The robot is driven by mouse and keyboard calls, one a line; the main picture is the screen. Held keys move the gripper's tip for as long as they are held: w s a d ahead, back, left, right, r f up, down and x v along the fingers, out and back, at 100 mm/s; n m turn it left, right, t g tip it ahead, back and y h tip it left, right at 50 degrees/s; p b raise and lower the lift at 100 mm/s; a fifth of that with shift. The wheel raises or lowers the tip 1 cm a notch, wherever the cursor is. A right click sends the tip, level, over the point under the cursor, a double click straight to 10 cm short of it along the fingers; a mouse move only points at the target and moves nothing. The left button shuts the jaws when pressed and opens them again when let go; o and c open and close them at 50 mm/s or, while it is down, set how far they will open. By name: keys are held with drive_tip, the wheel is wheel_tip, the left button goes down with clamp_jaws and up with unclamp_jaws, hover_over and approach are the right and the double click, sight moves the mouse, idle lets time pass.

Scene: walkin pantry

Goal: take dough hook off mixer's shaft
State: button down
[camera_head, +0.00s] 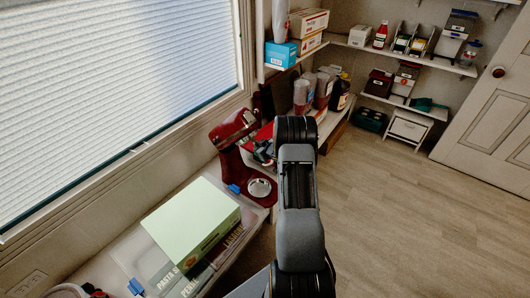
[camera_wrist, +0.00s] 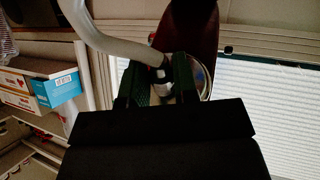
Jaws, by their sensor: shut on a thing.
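The red stand mixer (camera_head: 230,132) stands on the low shelf under the window, with a round silver plate (camera_head: 260,188) on its base. In the wrist view its dark red body (camera_wrist: 192,30) is behind my gripper. My gripper (camera_wrist: 162,76) has its two green-padded fingers shut on the dough hook (camera_wrist: 110,42), a pale grey curved piece that sweeps to the upper left. In the head view my gripper (camera_head: 264,150) is beside the mixer head, partly hidden by my arm. I cannot tell whether the hook is still on the shaft.
Canisters (camera_head: 302,95) and a blue box (camera_head: 281,54) are on the shelves behind. The window (camera_head: 110,80) is at left. Open floor (camera_head: 400,220) lies to the right.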

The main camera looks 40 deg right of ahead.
drive_tip(key=shift+w+r+y+p, duration=0.25)
drive_tip(key=shift+r+y+p, duration=0.2)
drive_tip(key=shift+p, duration=0.75)
drive_tip(key=shift+f+y+p, duration=0.1)
drive_tip(key=shift+y+p, duration=0.25)
drive_tip(key=shift+p, duration=0.45)
drive_tip(key=shift+n+y+p, duration=0.3)
drive_tip(key=shift+p, duration=0.25)
drive_tip(key=shift+d+g+y+p, duration=0.1)
drive_tip(key=shift+g+y+p, duration=0.2)
drive_tip(key=shift+y+p, duration=0.35)
drive_tip(key=shift+n+g+y, duration=0.3)
drive_tip(key=shift+n+y, duration=0.1)
drive_tip(key=shift+y, duration=0.15)
drive_tip(key=shift+y+b, duration=0.35)
drive_tip(key=shift+y, duration=0.35)
drive_tip(key=shift+d+f+g+y+b, duration=0.1)
drive_tip(key=shift+g+y+b, duration=0.2)
drive_tip(key=shift+g+b, duration=0.15)
drive_tip(key=shift+d+n+g+y+b, duration=0.1)
drive_tip(key=shift+n+g+y+b, duration=0.5)
drive_tip(key=shift+y+b, duration=1.1)
